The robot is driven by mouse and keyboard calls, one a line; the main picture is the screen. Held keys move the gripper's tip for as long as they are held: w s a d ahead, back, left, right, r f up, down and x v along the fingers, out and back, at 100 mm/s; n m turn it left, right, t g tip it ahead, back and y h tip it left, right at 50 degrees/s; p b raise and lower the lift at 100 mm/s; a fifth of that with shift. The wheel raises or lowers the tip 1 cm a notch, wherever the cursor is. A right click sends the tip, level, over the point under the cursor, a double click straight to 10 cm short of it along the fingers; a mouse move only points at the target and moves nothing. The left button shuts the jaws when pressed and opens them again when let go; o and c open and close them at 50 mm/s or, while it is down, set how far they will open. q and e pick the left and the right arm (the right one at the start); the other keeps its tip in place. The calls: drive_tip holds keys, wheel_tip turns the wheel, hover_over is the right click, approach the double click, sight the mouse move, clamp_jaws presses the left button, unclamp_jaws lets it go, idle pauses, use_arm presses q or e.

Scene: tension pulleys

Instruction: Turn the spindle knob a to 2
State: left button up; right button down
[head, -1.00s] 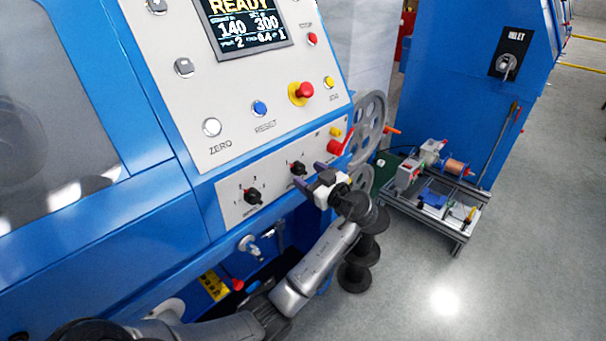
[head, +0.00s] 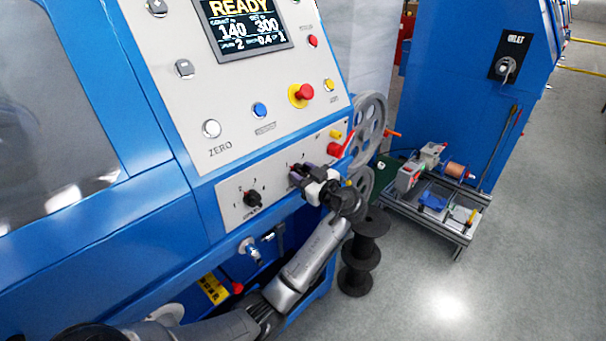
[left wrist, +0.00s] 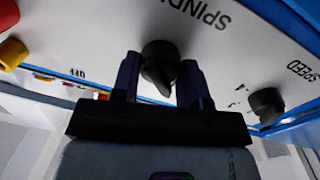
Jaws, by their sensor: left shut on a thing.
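The spindle knob a (left wrist: 160,60) is a black knob on the grey panel, under upside-down lettering that starts with SPIND in the left wrist view. Its narrow pointer end shows toward the bottom of that view. My left gripper (head: 303,177) is at this knob on the lower panel strip. In the left wrist view its two dark fingers (left wrist: 159,78) stand on either side of the knob and are shut on it. In the head view the gripper hides most of the knob, and its scale marks are too small to read. My right gripper is not in view.
A second black knob (head: 253,199), marked SPEED in the left wrist view (left wrist: 266,103), sits to the left. Black spools (head: 359,252) stand below right. Open floor lies right.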

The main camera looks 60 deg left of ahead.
use_arm(q)
drive_tip(key=c, duration=0.4)
drive_tip(key=shift+o, duration=0.2)
drive_tip(key=shift+r, duration=0.1)
drive_tip(key=shift+r+m+p, duration=0.15)
drive_tip(key=shift+m+p, duration=0.75)
drive_tip(key=shift+p, duration=0.2)
drive_tip(key=m+p, duration=0.5)
drive_tip(key=p, duration=0.1)
drive_tip(key=m+h+p, duration=0.1)
drive_tip(key=m+p, duration=0.5)
drive_tip(key=shift+w+r+g, duration=0.1)
drive_tip(key=shift+g, duration=0.3)
drive_tip(key=m+p, duration=0.2)
drive_tip(key=p, duration=0.1)
drive_tip(key=shift+m, duration=0.4)
drive_tip(key=shift+f+m+g+p, duration=0.25)
drive_tip(key=shift+m+g+p, duration=0.05)
drive_tip(key=shift+m+p, duration=0.5)
